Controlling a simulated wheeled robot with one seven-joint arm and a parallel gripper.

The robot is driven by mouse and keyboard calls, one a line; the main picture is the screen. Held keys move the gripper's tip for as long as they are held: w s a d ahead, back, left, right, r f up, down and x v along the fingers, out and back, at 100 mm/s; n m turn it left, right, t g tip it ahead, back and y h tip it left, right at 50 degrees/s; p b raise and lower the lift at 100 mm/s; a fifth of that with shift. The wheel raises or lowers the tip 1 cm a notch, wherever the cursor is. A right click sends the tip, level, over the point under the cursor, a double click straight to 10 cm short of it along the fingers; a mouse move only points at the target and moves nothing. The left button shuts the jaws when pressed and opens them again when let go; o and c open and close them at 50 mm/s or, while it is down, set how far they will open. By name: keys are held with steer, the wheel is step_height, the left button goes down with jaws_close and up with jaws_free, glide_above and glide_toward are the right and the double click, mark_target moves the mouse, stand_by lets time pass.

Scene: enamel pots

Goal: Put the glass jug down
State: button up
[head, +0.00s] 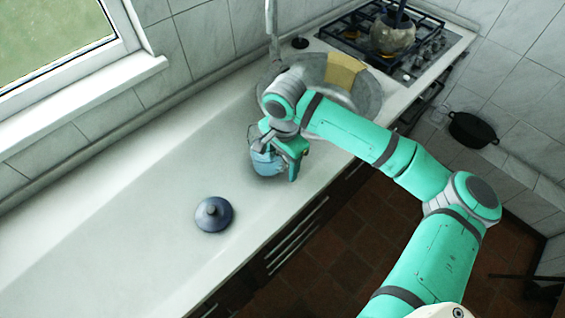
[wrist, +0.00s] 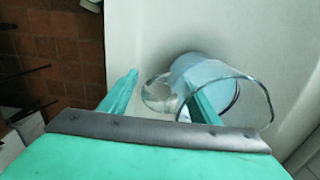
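The glass jug (wrist: 245,95) is clear, with a bluish lower part, and lies to the right of centre in the wrist view. In the head view the jug (head: 266,162) is at the counter, partly hidden by my gripper; it appears to rest there. My gripper (wrist: 163,90) is open, its two green fingers spread wide. The jug's clear handle (wrist: 158,92) shows between the fingers, and the right finger overlaps the jug's near side. In the head view my gripper (head: 290,152) is right at the jug.
A dark blue lid (head: 213,214) with a knob lies on the white counter (head: 120,220). A round sink (head: 352,98) with a tan board is behind my arm. A glass pot (head: 392,36) stands on the hob. A black pan (head: 472,130) is at the right. The counter's left is clear.

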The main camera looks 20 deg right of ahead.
steer(key=shift+r, duration=0.1)
steer(key=r, duration=1.1)
steer(key=shift+s+r, duration=0.2)
steer(key=shift+r, duration=0.4)
steer(key=shift+w, duration=0.1)
